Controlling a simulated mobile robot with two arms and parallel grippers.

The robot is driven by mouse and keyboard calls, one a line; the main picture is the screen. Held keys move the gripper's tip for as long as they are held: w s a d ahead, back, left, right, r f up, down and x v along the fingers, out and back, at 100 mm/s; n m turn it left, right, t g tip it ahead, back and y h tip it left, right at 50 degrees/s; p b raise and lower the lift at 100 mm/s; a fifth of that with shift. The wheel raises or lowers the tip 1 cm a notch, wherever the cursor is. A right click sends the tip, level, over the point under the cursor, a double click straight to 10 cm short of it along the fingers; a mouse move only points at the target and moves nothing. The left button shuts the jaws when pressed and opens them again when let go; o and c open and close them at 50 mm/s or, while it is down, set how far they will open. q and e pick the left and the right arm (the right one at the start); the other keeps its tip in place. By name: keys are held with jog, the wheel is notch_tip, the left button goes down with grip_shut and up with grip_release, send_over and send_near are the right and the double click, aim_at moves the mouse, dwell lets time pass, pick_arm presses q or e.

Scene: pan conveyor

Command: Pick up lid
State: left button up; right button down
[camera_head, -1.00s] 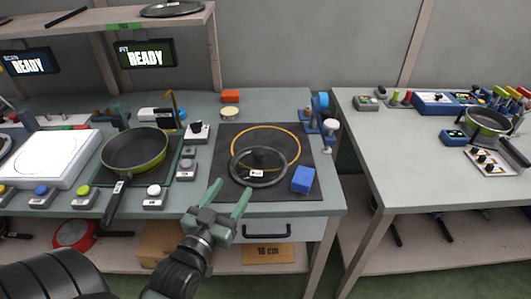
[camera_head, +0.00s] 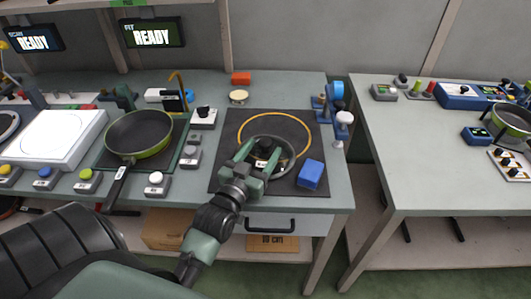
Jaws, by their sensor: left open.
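The lid (camera_head: 287,168) is a round, see-through disc with a grey rim and a dark knob (camera_head: 265,146) in its middle. It lies on the black mat (camera_head: 228,146), partly inside the yellow ring (camera_head: 307,131). My left gripper (camera_head: 262,155) is open over the lid, with its green fingers on either side of the knob. The gripper hides the near left part of the lid. I cannot tell whether the fingers touch the knob. My right gripper is not in view.
A blue block (camera_head: 310,174) lies on the mat just right of the lid. A green pan (camera_head: 139,136) sits at left, beside grey button boxes (camera_head: 157,183). A blue clamp-like device (camera_head: 335,103) stands at the mat's back right. A second table (camera_head: 385,150) stands at right.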

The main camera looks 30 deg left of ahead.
pick_arm(q)
grip_shut()
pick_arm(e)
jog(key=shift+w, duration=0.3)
pick_arm(q)
jog(key=shift+r, duration=0.2)
